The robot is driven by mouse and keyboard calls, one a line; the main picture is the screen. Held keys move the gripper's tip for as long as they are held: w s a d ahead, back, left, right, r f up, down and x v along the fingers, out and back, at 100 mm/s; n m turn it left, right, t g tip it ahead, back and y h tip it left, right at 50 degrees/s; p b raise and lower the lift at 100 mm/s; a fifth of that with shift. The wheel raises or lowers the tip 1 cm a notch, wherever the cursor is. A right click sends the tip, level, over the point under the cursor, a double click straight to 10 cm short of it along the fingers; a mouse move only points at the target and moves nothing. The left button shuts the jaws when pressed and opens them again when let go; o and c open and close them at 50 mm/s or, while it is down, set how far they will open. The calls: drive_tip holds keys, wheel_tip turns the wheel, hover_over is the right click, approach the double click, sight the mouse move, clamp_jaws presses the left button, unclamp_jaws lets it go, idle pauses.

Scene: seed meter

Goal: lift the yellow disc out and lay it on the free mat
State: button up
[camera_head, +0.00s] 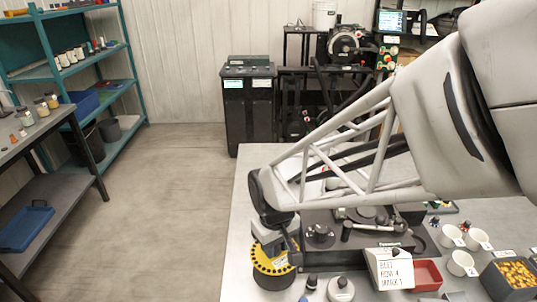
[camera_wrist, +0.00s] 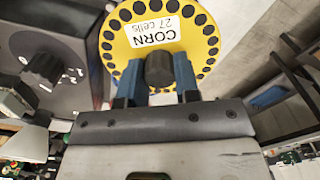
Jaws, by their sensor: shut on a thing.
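The yellow disc (camera_head: 265,279) has a ring of dark holes near its rim and a white label. In the wrist view the disc (camera_wrist: 198,40) reads "CORN 27 cells". My gripper (camera_wrist: 157,72) is shut on the disc's dark centre knob (camera_wrist: 159,68), with a blue finger on each side. In the head view my gripper (camera_head: 284,243) holds the disc left of the dark seed meter (camera_head: 345,250), near the table's left edge. I cannot tell how high the disc is above the table. No free mat can be made out clearly; the arm and disc hide part of the table.
A white sign (camera_head: 391,268) stands in front of the meter, beside a red tray (camera_head: 427,273). White cups (camera_head: 460,263) and a bin of yellow seed (camera_head: 515,274) are at the right. A grey knobbed piece (camera_head: 341,291) lies at the front. Bare table (camera_head: 243,215) shows at the left.

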drive_tip(key=shift+f, duration=0.15)
drive_tip(key=shift+f, duration=3.1)
drive_tip(key=shift+f, duration=0.5)
drive_tip(key=o, duration=1.3)
drive_tip(key=shift+r, duration=0.1)
drive_tip(key=shift+r, duration=2.9)
